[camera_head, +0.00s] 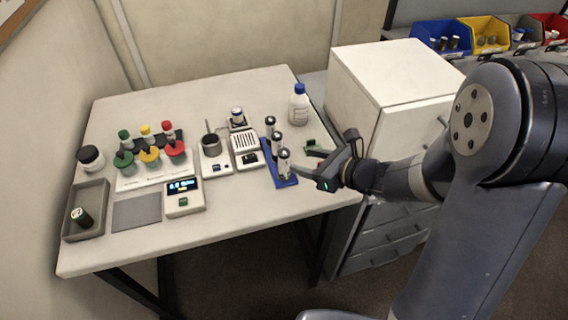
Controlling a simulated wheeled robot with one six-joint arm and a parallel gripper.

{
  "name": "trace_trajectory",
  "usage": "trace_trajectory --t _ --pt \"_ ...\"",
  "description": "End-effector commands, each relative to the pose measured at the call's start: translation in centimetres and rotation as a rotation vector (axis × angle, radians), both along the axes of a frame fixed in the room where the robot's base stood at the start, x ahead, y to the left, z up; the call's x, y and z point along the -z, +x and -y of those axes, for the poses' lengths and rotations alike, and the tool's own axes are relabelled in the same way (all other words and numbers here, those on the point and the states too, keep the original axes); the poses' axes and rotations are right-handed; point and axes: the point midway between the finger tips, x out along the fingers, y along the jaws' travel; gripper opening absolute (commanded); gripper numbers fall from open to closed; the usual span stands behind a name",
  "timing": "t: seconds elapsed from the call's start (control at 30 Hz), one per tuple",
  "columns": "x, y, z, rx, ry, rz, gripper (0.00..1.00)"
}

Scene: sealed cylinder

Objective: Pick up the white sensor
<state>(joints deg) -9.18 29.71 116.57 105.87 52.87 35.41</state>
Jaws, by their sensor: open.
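Several white cylinders with dark tops stand upright in a blue rack (280,178) near the table's right edge. The front white cylinder (285,164) is the nearest to my gripper; I cannot tell for certain which one is the white sensor. The middle one (277,144) and the back one (271,124) stand behind it. My gripper (302,162) is open and comes in from the right, fingers pointing left. Its fingertips are just right of the front cylinder; I cannot tell whether they touch or flank it.
A white bottle with a blue cap (299,105) stands behind the rack. White devices (245,147) stand to its left. A digital display unit (184,197), coloured-cap stand (150,162) and grey tray (86,210) are farther left. A white cabinet (385,85) stands right of the table.

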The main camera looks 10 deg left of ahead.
Motion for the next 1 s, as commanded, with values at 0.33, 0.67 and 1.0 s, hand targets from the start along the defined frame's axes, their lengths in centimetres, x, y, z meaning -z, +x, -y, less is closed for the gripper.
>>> trace_trajectory --t 0.33,0.67,1.0 --pt "1.1 1.0 -2.8 -0.003 -0.001 -0.001 0.54" --pt "2.8 2.0 -6.4 -0.004 -0.003 0.000 0.54" --pt "3.0 2.2 -6.8 -0.001 -0.002 0.001 0.53"
